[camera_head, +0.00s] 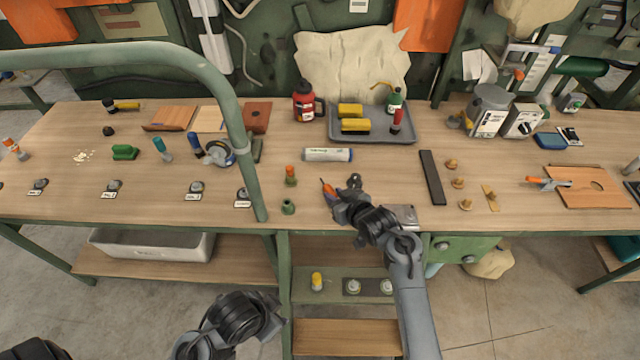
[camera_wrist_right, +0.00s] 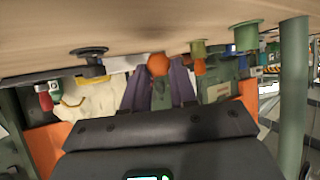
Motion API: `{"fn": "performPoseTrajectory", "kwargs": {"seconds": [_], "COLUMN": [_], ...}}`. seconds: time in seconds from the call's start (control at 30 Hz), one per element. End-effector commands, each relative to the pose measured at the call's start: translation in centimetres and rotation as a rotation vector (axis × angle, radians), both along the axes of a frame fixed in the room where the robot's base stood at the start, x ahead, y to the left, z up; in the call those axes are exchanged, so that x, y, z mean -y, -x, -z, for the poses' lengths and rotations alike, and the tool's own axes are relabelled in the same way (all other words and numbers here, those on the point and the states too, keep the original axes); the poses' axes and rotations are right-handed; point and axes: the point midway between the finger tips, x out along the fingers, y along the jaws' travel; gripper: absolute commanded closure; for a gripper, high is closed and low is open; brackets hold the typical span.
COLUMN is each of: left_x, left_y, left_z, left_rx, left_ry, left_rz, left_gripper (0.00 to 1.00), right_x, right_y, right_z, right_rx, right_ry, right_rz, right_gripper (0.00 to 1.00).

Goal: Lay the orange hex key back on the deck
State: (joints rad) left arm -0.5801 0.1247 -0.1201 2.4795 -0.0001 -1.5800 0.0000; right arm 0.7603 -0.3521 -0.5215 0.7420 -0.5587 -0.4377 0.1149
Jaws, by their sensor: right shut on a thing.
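The orange hex key (camera_head: 328,188) shows as a small orange piece at the tip of my right gripper (camera_head: 332,193). In the right wrist view, a rounded orange end (camera_wrist_right: 158,64) sits between the two dark fingers of that gripper (camera_wrist_right: 158,76), which is shut on it. The rest of the key is hidden or too small to make out. The gripper is over the front middle of the wooden deck (camera_head: 385,180). I cannot tell whether the key touches the deck. My left arm shows at the bottom left, but its fingers do not show.
An orange-topped green piece (camera_head: 291,175) and a green ring (camera_head: 288,207) stand just left of the gripper. A white tube (camera_head: 328,154) lies behind it, and a dark bar (camera_head: 432,178) lies to the right. A green rail (camera_head: 240,140) rises at the left.

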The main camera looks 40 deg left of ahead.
Motion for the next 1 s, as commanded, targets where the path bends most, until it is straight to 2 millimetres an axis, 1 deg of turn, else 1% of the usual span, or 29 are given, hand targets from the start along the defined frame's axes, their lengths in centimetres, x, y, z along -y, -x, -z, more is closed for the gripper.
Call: {"fn": "performPoseTrajectory", "kwargs": {"seconds": [0.47, 1.0], "left_x": [0.3, -0.1], "left_y": [0.0, 0.0], "left_z": [0.0, 1.2], "left_rx": [0.001, 0.001], "left_ry": [0.011, -0.002], "left_rz": [-0.007, 0.001], "left_gripper": [0.57, 0.57], "right_x": [0.0, 0.0], "right_y": [0.0, 0.0], "right_z": [0.1, 1.7], "right_rx": [0.0, -0.001], "right_ry": [0.0, 0.0], "right_rz": [0.0, 0.0], "right_gripper": [1.0, 1.0]}}
